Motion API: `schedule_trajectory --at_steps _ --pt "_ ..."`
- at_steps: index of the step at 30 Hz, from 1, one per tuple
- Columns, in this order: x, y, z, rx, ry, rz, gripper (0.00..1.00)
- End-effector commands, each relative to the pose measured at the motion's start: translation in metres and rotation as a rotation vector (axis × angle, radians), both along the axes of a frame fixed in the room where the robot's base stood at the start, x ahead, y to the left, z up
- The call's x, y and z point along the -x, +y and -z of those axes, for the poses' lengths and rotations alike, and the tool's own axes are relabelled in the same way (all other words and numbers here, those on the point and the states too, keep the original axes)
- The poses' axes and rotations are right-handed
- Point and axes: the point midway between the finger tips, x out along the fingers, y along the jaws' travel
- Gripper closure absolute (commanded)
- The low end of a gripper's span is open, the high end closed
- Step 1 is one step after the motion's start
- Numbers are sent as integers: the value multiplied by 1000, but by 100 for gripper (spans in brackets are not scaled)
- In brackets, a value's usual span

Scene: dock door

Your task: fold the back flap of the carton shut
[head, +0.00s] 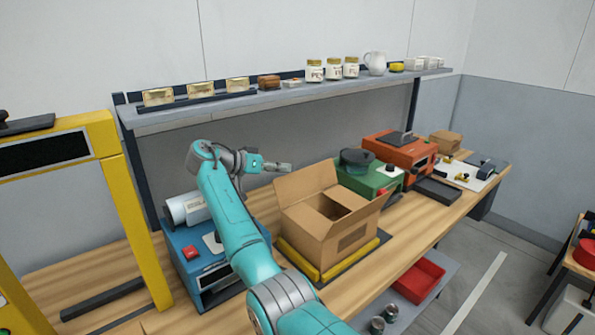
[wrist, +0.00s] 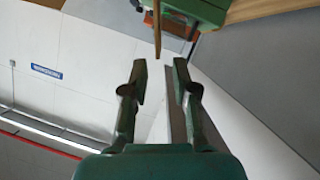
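The brown cardboard carton (head: 312,240) stands open on the bench, its dark inside partly visible. Its back flap (head: 306,183) stands raised above the rear edge. Another flap (head: 366,212) sticks out at the right; how the remaining flaps lie is hard to tell. My gripper (head: 286,166) is just above and behind the top edge of the back flap, seen small. In the wrist view my gripper (wrist: 159,68) has its two fingers apart with nothing held between them. A thin brown strip (wrist: 157,28) shows beyond the fingertips, possibly the flap edge-on.
The carton rests on a yellow-edged platform (head: 358,262). A blue machine (head: 197,262) stands to its left, a green machine (head: 372,180) close to its right, and an orange machine (head: 400,150) further along. A shelf (head: 275,100) with jars runs above the bench behind.

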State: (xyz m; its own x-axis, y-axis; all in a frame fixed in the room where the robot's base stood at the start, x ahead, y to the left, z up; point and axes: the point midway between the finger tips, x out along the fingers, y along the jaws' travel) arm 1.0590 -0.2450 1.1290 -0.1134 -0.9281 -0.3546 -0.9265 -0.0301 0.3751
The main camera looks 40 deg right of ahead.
Motion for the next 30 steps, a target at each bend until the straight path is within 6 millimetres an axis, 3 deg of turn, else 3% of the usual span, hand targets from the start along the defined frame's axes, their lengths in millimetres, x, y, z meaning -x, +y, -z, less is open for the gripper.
schedule_trajectory --at_steps 9,23,24,27,30 --pt "6 -47 18 -1 1 0 72" --pt "7 -59 23 0 1 -1 72" --pt "7 -59 23 0 1 -1 74" --pt "7 -59 23 0 1 -1 99" --pt "7 -59 23 0 1 -1 100"
